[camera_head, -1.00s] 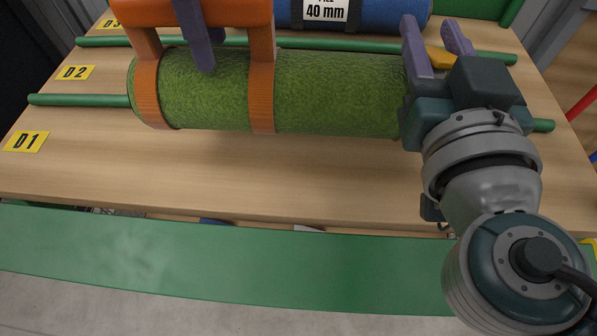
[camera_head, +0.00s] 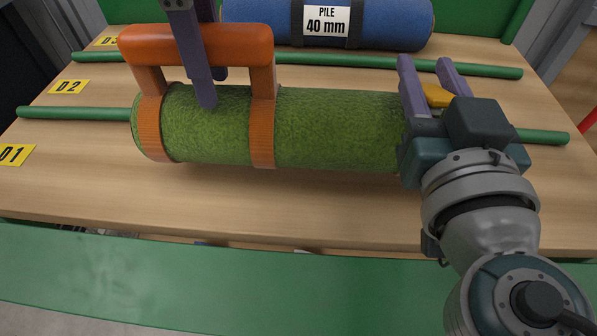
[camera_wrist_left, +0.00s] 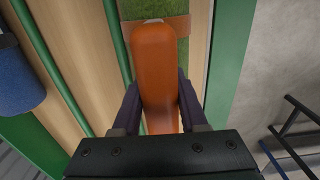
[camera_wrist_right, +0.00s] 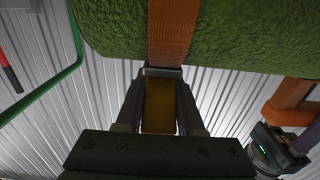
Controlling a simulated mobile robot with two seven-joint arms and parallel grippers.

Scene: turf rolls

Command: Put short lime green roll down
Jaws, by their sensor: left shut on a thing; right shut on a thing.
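The lime green turf roll (camera_head: 335,128) lies crosswise over the wooden board in the head view, its right end hidden by my right gripper. Two orange bands join an orange handle (camera_head: 195,45) above its left half. My left gripper (camera_head: 212,90) is shut on this handle, which also sits between its fingers in the left wrist view (camera_wrist_left: 157,70). My right gripper (camera_head: 430,75) is shut on a yellow tab (camera_head: 437,95) at the roll's right end. In the right wrist view the tab (camera_wrist_right: 158,105) is by an orange band (camera_wrist_right: 172,35). Whether the roll touches the board is unclear.
The wooden board (camera_head: 290,208) bears green bars (camera_head: 70,113) and yellow labels D1 (camera_head: 14,155), D2 (camera_head: 68,87) and D3. A blue roll (camera_head: 265,15) marked 40 mm lies behind. Bare board shows in front of the green roll; a green front edge (camera_head: 200,275) borders it.

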